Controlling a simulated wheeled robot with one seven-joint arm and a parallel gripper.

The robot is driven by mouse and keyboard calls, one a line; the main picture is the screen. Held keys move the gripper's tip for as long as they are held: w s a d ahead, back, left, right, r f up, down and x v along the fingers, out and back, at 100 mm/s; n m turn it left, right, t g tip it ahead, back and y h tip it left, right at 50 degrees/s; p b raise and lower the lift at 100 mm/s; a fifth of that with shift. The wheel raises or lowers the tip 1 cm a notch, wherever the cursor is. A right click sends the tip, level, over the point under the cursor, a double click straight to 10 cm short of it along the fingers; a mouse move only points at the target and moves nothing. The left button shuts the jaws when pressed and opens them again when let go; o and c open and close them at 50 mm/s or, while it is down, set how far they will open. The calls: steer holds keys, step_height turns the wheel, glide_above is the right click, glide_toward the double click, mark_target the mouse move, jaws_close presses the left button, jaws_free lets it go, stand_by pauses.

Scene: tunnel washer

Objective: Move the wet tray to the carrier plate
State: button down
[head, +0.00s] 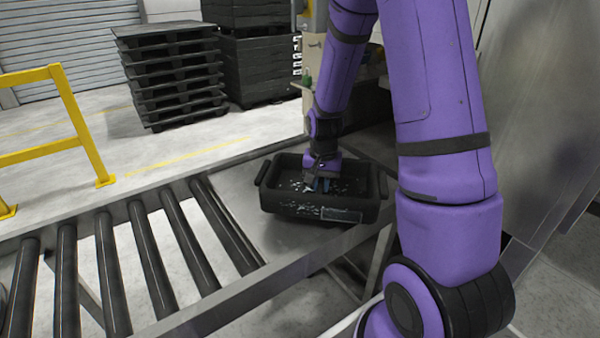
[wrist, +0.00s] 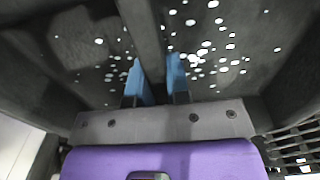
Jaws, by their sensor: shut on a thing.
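The wet tray (head: 285,206) is a black open box with raised end handles and white drops scattered over its floor. It appears level at the end of the roller conveyor, over a flat grey metal surface (head: 238,192). I cannot tell whether it rests on that surface or hangs just above it. My gripper (head: 321,184) reaches down into the tray's middle. In the wrist view its blue fingers (wrist: 155,82) are shut on a dark upright rib (wrist: 143,32) of the tray, one finger on each side. I cannot clearly identify the carrier plate.
The roller conveyor (head: 150,262) with dark rollers and a grey side rail runs to the lower left. A yellow guard rail (head: 85,125) stands at left. Stacked black pallets (head: 175,80) stand behind on open floor. A large grey panel (head: 535,110) stands close at right.

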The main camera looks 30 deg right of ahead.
steer(key=w+d, duration=0.1)
steer(key=w, duration=0.3)
steer(key=w+d+f, duration=0.1)
steer(key=w, duration=0.4)
steer(key=w+d, duration=0.1)
steer(key=w, duration=0.3)
steer(key=shift+w+d+f, duration=0.2)
steer(key=shift+w+d, duration=0.1)
steer(key=shift+d, duration=0.1)
steer(key=shift+f, duration=1.75)
steer(key=shift+f, duration=0.15)
steer(key=c, duration=1.1)
jaws_free()
